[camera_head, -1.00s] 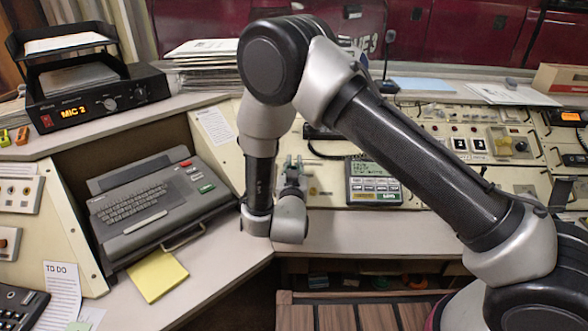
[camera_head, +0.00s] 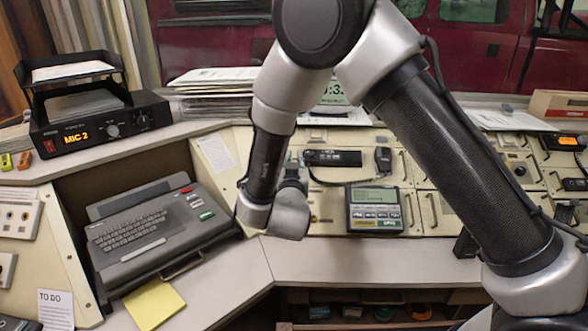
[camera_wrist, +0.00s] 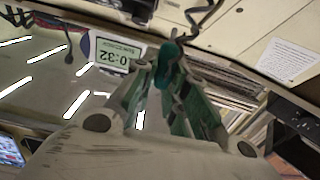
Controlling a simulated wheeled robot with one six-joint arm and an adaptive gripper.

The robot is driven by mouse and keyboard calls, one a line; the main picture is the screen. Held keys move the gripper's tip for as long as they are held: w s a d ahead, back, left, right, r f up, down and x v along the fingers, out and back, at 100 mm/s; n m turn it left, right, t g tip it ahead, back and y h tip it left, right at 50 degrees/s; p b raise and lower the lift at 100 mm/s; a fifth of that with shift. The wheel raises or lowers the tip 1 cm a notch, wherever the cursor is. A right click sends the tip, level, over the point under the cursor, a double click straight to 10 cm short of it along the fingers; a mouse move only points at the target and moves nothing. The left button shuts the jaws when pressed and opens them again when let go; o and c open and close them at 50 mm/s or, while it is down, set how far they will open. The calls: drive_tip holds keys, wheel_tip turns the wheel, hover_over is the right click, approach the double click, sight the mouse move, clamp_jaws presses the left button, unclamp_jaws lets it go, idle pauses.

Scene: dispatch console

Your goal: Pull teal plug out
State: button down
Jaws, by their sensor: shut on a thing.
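The teal plug (camera_wrist: 170,54) is between the fingertips of my gripper (camera_wrist: 165,72) in the wrist view. A dark cord (camera_wrist: 198,22) runs up from near it toward the cream panel. My gripper is shut on the plug. In the head view my gripper (camera_head: 292,172) is in front of the sloped console panel, mostly hidden behind my wrist. The plug cannot be made out there. Whether its tip is in a socket does not show.
A grey keyboard unit (camera_head: 135,230) lies left of my wrist, and a keypad device with a small screen (camera_head: 375,209) stands to the right. A handset (camera_head: 383,160) and its cord are behind. The desk edge (camera_head: 345,265) below is clear.

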drive_tip(key=shift+s+r, duration=0.5)
drive_tip(key=shift+r, duration=0.3)
drive_tip(key=shift+r, duration=0.1)
